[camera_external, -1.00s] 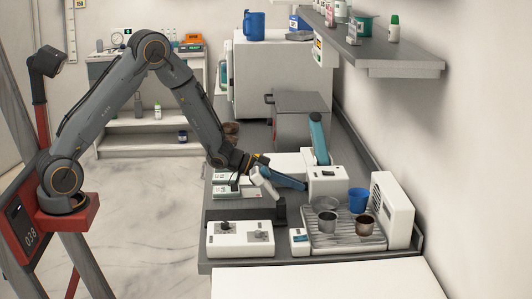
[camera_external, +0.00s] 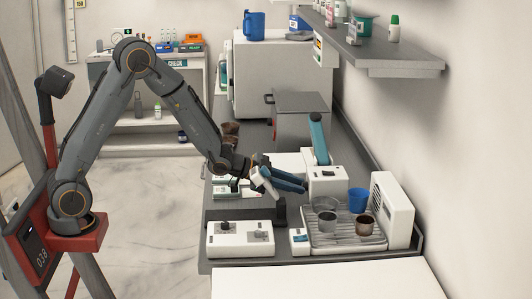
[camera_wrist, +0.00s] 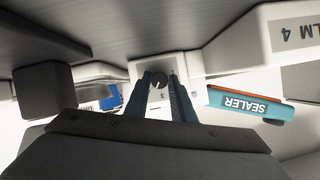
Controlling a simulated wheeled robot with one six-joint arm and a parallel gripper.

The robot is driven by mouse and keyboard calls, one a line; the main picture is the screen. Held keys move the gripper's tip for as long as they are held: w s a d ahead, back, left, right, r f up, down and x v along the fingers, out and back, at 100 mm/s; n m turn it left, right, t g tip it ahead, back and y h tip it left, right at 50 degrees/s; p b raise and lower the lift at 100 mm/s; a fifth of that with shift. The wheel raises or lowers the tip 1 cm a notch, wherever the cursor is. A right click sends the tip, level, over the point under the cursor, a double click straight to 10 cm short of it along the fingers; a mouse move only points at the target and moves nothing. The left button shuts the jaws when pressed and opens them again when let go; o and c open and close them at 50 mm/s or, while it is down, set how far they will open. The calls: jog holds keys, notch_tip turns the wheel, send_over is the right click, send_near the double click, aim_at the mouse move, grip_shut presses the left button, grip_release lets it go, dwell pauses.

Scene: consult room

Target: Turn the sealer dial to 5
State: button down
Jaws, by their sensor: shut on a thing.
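The sealer (camera_external: 327,181) is a white unit with a raised teal lever (camera_external: 318,140), standing on the counter right of my gripper. In the wrist view its lever (camera_wrist: 250,104) shows the word SEALER upside down. The dark round dial (camera_wrist: 159,80) is on a white face, between the tips of my gripper (camera_wrist: 160,82). My gripper's blue fingers (camera_external: 304,185) reach the sealer's left side in the external view and are shut on the dial. The dial is hidden in the external view. A small light mark shows on it, but its number cannot be read.
A white box with knobs (camera_external: 240,239) stands at the front left of the counter. A ribbed tray (camera_external: 340,240) with metal cups and a blue cup (camera_external: 358,200) is at the front right. A grey bin (camera_external: 300,117) stands behind the sealer. A shelf (camera_external: 375,50) overhangs the right side.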

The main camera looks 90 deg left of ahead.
jog(key=m+b, duration=0.1)
jog(key=b, duration=0.1)
jog(key=m+y+b, duration=0.1)
jog(key=b, duration=0.1)
jog(key=y+b, duration=0.1)
jog(key=b, duration=0.2)
jog(key=shift+w+d+f+m, duration=0.1)
jog(key=shift+d+f+m, duration=0.2)
jog(key=shift+m, duration=0.1)
jog(key=m+y+b, duration=0.1)
jog(key=m+b, duration=0.1)
jog(key=b, duration=0.2)
jog(key=shift+r+t+b, duration=0.1)
jog(key=shift+t+b, duration=0.2)
jog(key=shift+t, duration=0.1)
jog(key=shift+m, duration=0.3)
jog(key=c, duration=1.5)
grip_release()
jog(key=shift+s+d+r, duration=0.1)
jog(key=shift+s, duration=0.1)
